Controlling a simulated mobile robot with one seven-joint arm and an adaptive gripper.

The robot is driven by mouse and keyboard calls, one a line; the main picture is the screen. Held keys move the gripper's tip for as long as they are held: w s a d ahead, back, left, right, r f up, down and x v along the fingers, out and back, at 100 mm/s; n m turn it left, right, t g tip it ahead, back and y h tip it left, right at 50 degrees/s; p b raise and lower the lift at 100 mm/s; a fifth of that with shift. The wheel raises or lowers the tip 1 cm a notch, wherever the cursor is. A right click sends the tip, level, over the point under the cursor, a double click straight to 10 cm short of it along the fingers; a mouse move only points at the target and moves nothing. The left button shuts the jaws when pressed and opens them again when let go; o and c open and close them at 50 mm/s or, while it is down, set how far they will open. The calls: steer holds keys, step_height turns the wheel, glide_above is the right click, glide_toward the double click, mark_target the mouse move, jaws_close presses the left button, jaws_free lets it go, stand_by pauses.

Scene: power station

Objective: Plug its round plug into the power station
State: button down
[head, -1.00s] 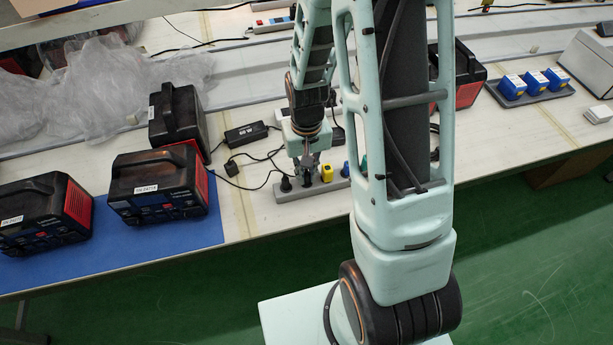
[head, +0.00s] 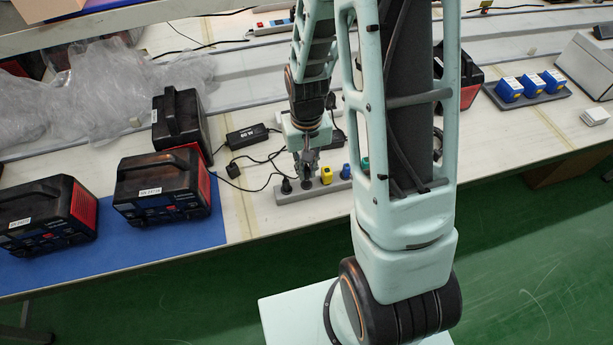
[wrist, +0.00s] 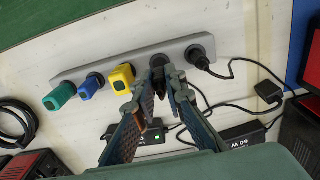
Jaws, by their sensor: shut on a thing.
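My gripper (head: 306,178) points down at a grey power strip (head: 318,190) on the bench. Its fingers (wrist: 162,80) are shut on a dark round plug (wrist: 158,62), which sits at the strip, between a black plug (wrist: 197,55) and a yellow plug (wrist: 121,78). The fingers hide part of the held plug, and I cannot trace its cable clearly. Black power stations with red sides stand to the left: one at the front (head: 160,190), one behind it (head: 181,120) and one at far left (head: 45,215). Their sockets cannot be made out.
Blue (wrist: 91,87) and green (wrist: 59,97) plugs also sit in the strip. A black adapter (head: 247,134) with loose cables lies behind it. A blue mat (head: 215,232) lies under the front stations. Plastic wrap (head: 90,90) covers the back left. My arm blocks the middle.

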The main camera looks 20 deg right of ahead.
steer(key=shift+r+p, duration=0.9)
steer(key=shift+r, duration=0.55)
